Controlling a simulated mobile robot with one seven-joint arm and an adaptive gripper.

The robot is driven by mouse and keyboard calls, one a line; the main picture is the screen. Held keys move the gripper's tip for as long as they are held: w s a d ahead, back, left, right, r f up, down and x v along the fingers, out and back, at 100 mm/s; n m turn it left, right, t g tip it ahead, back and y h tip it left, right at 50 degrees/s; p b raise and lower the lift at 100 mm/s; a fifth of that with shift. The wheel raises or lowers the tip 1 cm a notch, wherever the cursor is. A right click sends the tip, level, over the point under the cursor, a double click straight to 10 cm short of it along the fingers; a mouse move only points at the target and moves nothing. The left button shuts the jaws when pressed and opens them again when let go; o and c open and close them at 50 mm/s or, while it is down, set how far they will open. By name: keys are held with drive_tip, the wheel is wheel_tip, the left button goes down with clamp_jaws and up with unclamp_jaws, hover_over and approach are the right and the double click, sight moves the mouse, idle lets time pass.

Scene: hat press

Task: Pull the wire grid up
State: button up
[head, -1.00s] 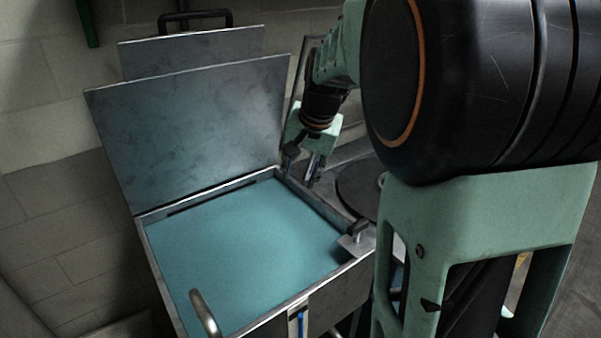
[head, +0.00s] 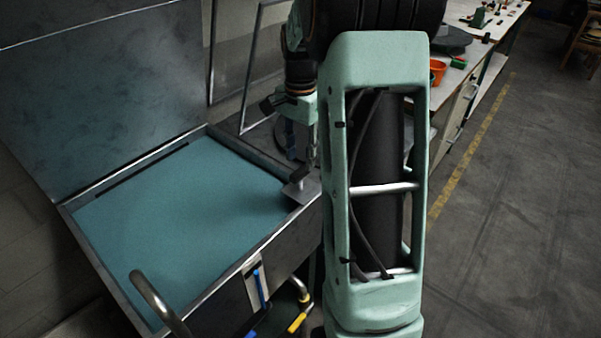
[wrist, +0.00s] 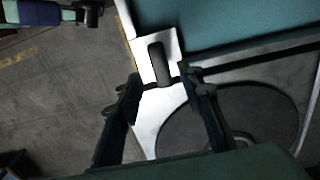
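No wire mesh can be made out clearly. A thin upright metal frame (head: 245,95) stands behind the press in the head view, partly hidden by my arm. The press is an open metal box with a teal pad (head: 185,215). A dark handle on a bright metal plate (head: 312,187) sits at its right corner. In the wrist view the dark handle (wrist: 157,62) lies ahead of my gripper (wrist: 160,78). The two fingers are spread apart with nothing held between them. I cannot tell how far the handle is from the fingertips.
The raised lid (head: 110,95) stands at the back left. A curved metal handle (head: 155,298) rises at the front. A round dark plate (wrist: 230,118) lies right of the fingers in the wrist view. A workbench (head: 480,60) is at the back right; floor is open at right.

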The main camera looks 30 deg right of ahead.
sight(300, 170)
wheel_tip(300, 170, down, 6)
drive_tip(key=shift+c, duration=0.5)
clamp_jaws()
